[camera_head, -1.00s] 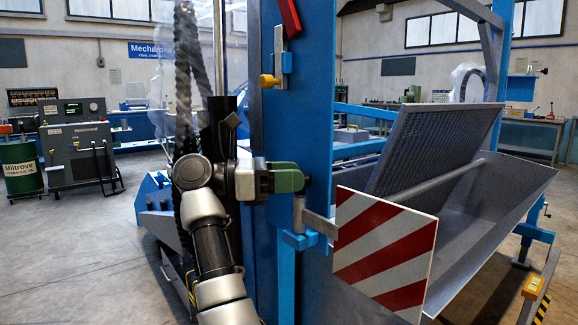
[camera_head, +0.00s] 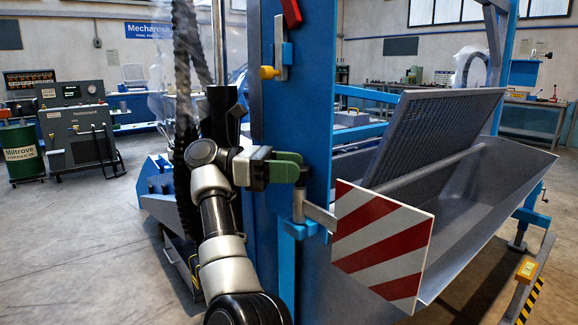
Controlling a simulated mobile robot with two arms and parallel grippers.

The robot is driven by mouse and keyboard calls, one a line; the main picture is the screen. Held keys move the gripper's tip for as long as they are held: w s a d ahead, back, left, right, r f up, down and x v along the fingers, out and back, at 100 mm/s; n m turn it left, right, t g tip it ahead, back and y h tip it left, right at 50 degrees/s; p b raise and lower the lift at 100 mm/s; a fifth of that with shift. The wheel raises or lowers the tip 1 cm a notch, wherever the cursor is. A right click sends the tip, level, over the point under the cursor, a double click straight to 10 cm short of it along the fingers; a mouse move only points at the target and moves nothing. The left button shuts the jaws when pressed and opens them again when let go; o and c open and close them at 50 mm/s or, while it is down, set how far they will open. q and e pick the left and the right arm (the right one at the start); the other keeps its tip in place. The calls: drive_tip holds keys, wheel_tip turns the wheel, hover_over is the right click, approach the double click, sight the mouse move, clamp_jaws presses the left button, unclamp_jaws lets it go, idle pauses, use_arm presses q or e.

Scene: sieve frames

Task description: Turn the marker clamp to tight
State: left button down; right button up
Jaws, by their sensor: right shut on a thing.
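The marker clamp (camera_head: 299,205) is a grey upright piece with a light-blue block at its foot, on the front of a blue post. A grey bar runs from it to the marker, a red-and-white striped board (camera_head: 383,243). My right gripper (camera_head: 294,168) has green fingers and is shut at the top of the clamp. The fingers hide the part they hold, so I cannot tell how far the clamp is turned. My left gripper is not in view.
The blue post (camera_head: 315,110) stands right behind my gripper and carries a yellow knob (camera_head: 268,72) higher up. A grey mesh sieve frame (camera_head: 430,135) leans over a grey trough (camera_head: 480,210) at right. Open floor lies at left.

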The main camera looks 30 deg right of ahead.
idle(0.4)
drive_tip(key=o, duration=0.7)
drive_tip(key=shift+o, duration=1.2)
drive_tip(key=shift+s, duration=0.1)
